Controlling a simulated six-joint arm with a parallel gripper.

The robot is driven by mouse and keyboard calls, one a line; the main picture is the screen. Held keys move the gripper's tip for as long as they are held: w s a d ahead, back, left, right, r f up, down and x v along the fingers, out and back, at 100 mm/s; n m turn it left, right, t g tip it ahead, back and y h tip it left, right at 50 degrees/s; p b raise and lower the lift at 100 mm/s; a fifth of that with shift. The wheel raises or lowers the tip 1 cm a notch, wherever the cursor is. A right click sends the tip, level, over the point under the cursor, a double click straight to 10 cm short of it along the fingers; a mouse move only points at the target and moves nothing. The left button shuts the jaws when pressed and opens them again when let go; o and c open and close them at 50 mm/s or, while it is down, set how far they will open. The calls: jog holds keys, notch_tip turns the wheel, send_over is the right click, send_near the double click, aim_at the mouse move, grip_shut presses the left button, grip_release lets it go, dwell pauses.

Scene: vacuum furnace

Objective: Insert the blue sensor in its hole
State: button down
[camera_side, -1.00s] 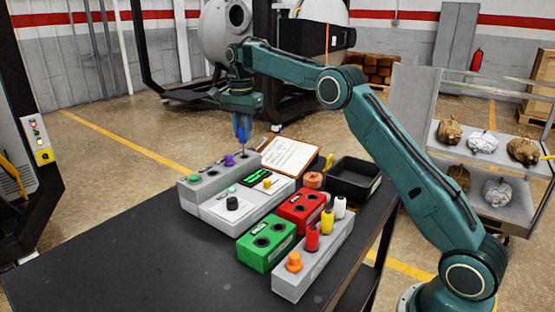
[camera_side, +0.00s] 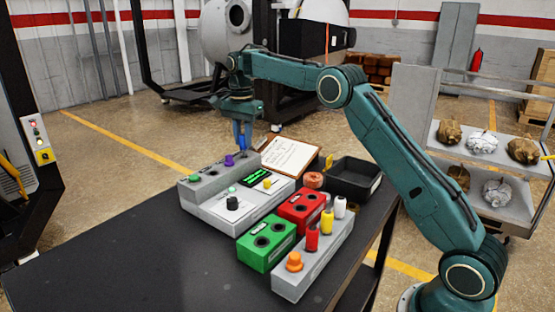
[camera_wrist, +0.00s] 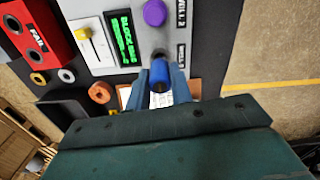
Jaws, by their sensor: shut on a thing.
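The blue sensor (camera_wrist: 160,75) is upright between the fingers of my gripper (camera_wrist: 160,85) in the wrist view. In the side view my gripper (camera_side: 243,141) is shut on it, low over the right end of the grey sensor block (camera_side: 208,175). The sensor's metal tip does not show; it appears to be at or in the hole there, but I cannot tell how deep. The purple sensor (camera_side: 229,160) stands just left of my gripper and a green one (camera_side: 195,178) further left in the same block. The purple one also shows in the wrist view (camera_wrist: 155,12).
A control box with a green display (camera_side: 257,178) stands in front of the block. A clipboard (camera_side: 290,156) lies behind, close to my gripper. Red (camera_side: 302,207) and green (camera_side: 265,243) boxes, a rack of coloured parts (camera_side: 313,262) and a black tray (camera_side: 352,178) are further right.

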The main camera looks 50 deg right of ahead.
jog(key=shift+f, duration=1.2)
dwell(1.5)
jog(key=c, duration=0.7)
grip_release()
jog(key=shift+c, duration=0.2)
jog(key=shift+r, duration=0.2)
jog(key=shift+r, duration=2.8)
jog(key=shift+r, duration=0.1)
